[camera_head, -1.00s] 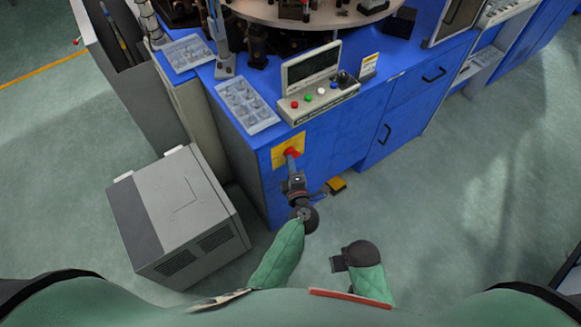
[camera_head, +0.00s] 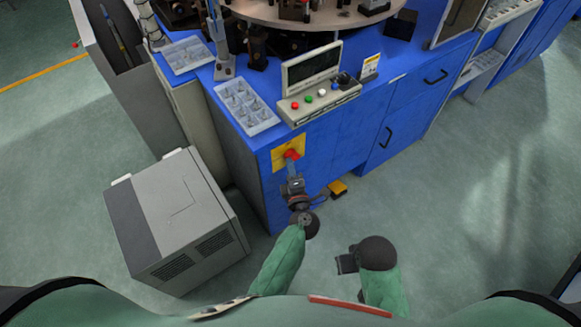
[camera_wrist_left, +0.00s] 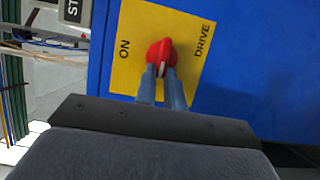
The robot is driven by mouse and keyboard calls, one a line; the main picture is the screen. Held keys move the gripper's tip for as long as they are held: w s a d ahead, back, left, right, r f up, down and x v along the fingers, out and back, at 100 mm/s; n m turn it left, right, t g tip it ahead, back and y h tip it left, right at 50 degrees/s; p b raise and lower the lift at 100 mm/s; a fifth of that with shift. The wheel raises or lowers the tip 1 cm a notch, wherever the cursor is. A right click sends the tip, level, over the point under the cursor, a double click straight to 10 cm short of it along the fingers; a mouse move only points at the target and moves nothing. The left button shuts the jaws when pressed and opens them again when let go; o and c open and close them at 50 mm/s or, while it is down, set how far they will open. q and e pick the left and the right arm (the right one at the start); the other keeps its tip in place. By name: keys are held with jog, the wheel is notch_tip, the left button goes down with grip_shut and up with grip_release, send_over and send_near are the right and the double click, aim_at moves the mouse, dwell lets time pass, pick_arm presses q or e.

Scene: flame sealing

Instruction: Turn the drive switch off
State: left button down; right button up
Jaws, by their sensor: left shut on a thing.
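The drive switch is a red knob (camera_head: 291,154) on a yellow plate (camera_head: 278,164) on the front of the blue machine. In the left wrist view the knob (camera_wrist_left: 161,52) sits mid-plate, with a white mark low on it. "ON" is printed to its left and "DRIVE" to its right on the plate (camera_wrist_left: 190,75). My left gripper (camera_head: 292,172) reaches up to the switch, and its two fingers (camera_wrist_left: 162,80) are shut on the knob's lower part. My right gripper (camera_head: 346,263) hangs low, away from the machine; its jaw opening is unclear.
A grey cabinet (camera_head: 180,215) stands on the floor left of my left arm. A button panel with a screen (camera_head: 318,98) and a clear tray (camera_head: 245,108) are above the switch. A yellow-topped pedal (camera_head: 338,187) lies at the machine's base. The floor to the right is open.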

pick_arm(q)
jog(key=c, duration=1.5)
grip_release()
